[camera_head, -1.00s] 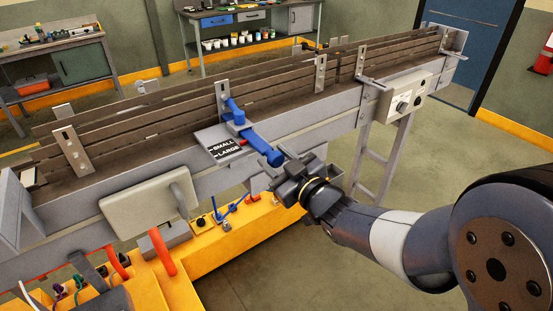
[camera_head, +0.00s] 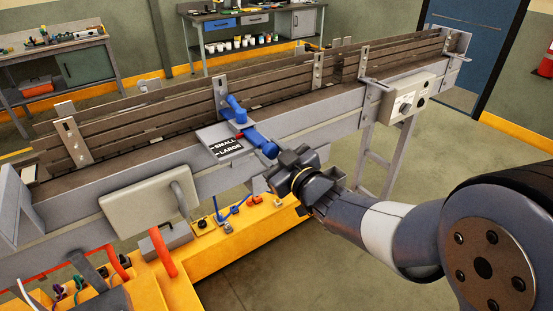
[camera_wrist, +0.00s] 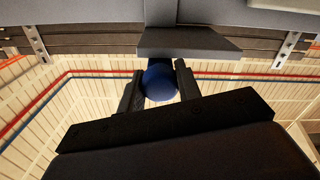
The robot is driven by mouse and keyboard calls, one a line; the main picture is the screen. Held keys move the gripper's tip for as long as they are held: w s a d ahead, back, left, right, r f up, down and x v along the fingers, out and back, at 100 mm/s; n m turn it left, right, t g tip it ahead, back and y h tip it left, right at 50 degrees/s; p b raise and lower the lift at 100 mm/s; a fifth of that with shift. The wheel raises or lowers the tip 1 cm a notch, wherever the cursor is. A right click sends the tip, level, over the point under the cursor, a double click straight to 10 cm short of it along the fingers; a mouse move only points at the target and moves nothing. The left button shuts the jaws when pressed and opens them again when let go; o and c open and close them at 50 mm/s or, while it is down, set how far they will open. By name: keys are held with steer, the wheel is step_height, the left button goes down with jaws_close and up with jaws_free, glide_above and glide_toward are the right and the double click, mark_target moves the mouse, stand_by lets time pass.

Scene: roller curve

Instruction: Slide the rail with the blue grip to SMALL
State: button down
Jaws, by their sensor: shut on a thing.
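The blue grip (camera_head: 268,149) is a rod with a round knob, reaching out from the conveyor's near side. My gripper (camera_head: 279,160) is shut on its knob; in the wrist view the round blue end (camera_wrist: 159,82) sits between the two dark fingers (camera_wrist: 159,90). The grip joins a bracket on the near guide rail (camera_head: 185,113). The label plate (camera_head: 212,133) beside it reads SMALL and LARGE. A small red pointer (camera_head: 240,136) shows at the plate's right edge, roughly in line with SMALL. The fingers cover part of the knob.
The conveyor (camera_head: 320,119) runs from lower left to upper right. A control box (camera_head: 405,98) is on its near side at the right, and a grey panel (camera_head: 150,206) at the left. A yellow base (camera_head: 235,233) with small fittings lies below. Open floor is at the right.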

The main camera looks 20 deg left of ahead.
steer(key=c, duration=1.5)
jaws_free()
steer(key=shift+r, duration=0.15)
steer(key=o, duration=0.3)
steer(key=shift+w+a, duration=0.15)
steer(key=shift+a, duration=0.05)
steer(key=shift+o, duration=1)
steer(key=shift+d, duration=0.1)
steer(key=b+v, duration=0.1)
steer(key=v, duration=0.9)
steer(key=shift+s+d+b, duration=0.25)
steer(key=shift+d+b, duration=0.05)
steer(key=p+x, duration=0.1)
steer(key=x, duration=0.9)
steer(key=shift+w+a+p, duration=0.2)
steer(key=shift+a+p, duration=0.15)
steer(key=shift+p, duration=0.05)
steer(key=shift+p+v, duration=0.35)
steer(key=shift+v, duration=0.45)
